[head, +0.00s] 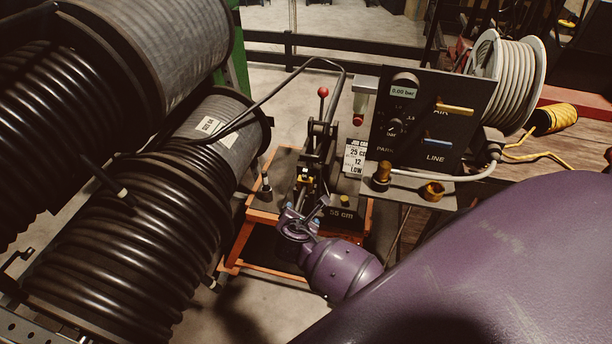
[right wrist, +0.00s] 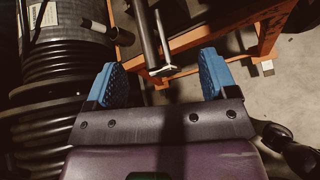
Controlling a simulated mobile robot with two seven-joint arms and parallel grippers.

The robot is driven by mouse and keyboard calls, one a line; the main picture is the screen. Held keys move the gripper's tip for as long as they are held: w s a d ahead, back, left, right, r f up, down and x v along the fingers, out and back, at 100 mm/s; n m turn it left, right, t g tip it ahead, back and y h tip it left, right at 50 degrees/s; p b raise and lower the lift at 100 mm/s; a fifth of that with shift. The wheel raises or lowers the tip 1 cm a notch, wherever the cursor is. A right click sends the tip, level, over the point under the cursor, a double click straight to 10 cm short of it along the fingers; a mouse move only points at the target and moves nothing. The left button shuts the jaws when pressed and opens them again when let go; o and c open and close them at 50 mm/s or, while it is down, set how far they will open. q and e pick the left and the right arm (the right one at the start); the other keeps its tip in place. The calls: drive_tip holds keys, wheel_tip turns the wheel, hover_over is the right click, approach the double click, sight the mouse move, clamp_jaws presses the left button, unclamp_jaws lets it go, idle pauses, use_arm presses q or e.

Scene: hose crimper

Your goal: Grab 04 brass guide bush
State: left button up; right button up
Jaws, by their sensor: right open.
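Two brass-coloured parts sit on the grey shelf below the control panel: a short ring-like brass bush (head: 433,191) and, left of it, a taller dark-based brass fitting (head: 382,174). I cannot read a number on either, so I cannot tell which is 04. My right gripper (head: 308,214) is low at the front of the orange crimper stand, left of and below both parts. In the right wrist view its two blue pads (right wrist: 162,82) are wide apart with nothing held. No brass part shows clearly there. My left gripper is not in view.
The crimper (head: 320,140) with a red-knobbed lever stands on the orange stand (head: 262,213). Large black hose reels (head: 120,225) crowd the left. The control panel (head: 425,120) rises behind the shelf. A metal rod (right wrist: 148,38) and orange frame (right wrist: 235,30) are just beyond my right fingers.

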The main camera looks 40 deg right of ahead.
sight(304, 177)
drive_tip(key=w+r+n+h, duration=0.1)
drive_tip(key=w+d+r+n+h, duration=0.1)
drive_tip(key=w+r, duration=0.1)
drive_tip(key=w+d+r+n+p, duration=0.1)
drive_tip(key=r, duration=0.1)
drive_tip(key=shift+w+r+n+h, duration=0.15)
drive_tip(key=shift+n+h, duration=0.25)
drive_tip(key=shift+t, duration=0.3)
drive_tip(key=shift+b+x, duration=0.6)
drive_tip(key=shift+x, duration=4.7)
drive_tip(key=shift+r, duration=0.1)
drive_tip(key=c, duration=1.1)
